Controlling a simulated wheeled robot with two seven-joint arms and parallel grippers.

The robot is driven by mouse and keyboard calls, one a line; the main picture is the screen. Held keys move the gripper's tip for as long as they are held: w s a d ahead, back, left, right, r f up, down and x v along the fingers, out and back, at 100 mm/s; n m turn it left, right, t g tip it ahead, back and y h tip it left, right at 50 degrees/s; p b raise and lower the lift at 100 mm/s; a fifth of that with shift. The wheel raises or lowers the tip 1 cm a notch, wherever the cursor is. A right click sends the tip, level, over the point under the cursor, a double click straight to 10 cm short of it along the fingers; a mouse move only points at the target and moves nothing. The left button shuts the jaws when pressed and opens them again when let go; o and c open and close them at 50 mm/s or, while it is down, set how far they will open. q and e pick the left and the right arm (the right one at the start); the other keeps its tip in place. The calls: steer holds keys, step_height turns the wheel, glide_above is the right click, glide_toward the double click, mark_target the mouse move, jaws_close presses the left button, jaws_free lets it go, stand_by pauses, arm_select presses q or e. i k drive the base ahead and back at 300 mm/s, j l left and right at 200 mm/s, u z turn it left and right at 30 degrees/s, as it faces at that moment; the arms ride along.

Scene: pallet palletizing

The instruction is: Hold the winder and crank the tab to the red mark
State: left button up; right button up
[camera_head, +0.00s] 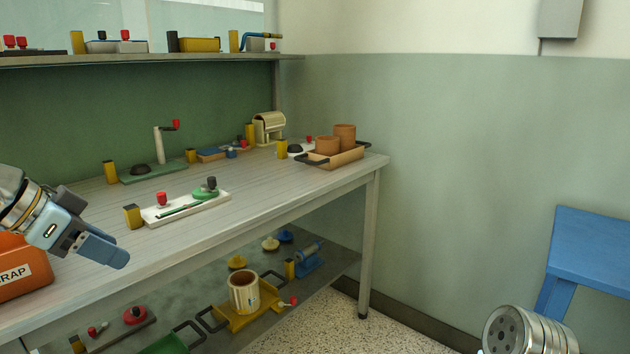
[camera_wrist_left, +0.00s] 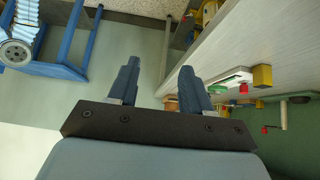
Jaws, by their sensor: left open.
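A long white base (camera_head: 215,208) lies near the front edge of the workbench, likely the winder. It carries a green disc (camera_head: 204,194) with a dark knob (camera_head: 211,183), a thin green strip (camera_head: 180,209) and a red knob (camera_head: 162,199). A yellow block (camera_head: 133,216) stands at its left end. I cannot make out a separate red mark or tab. My left gripper (camera_head: 108,252) is left of and nearer than the base, apart from it. Its two fingers (camera_wrist_left: 158,80) are spread and empty in the left wrist view. The base (camera_wrist_left: 229,77) shows beyond them to the right.
The workbench (camera_head: 100,225) holds a green-based stand (camera_head: 152,173) and a tray with brown pots (camera_head: 345,158) farther back. An orange box (camera_head: 20,275) is beside my left arm. A lower shelf carries more fixtures. A blue table (camera_head: 590,245) stands at right.

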mark_target(210, 191)
steer(key=i+j, duration=0.7)
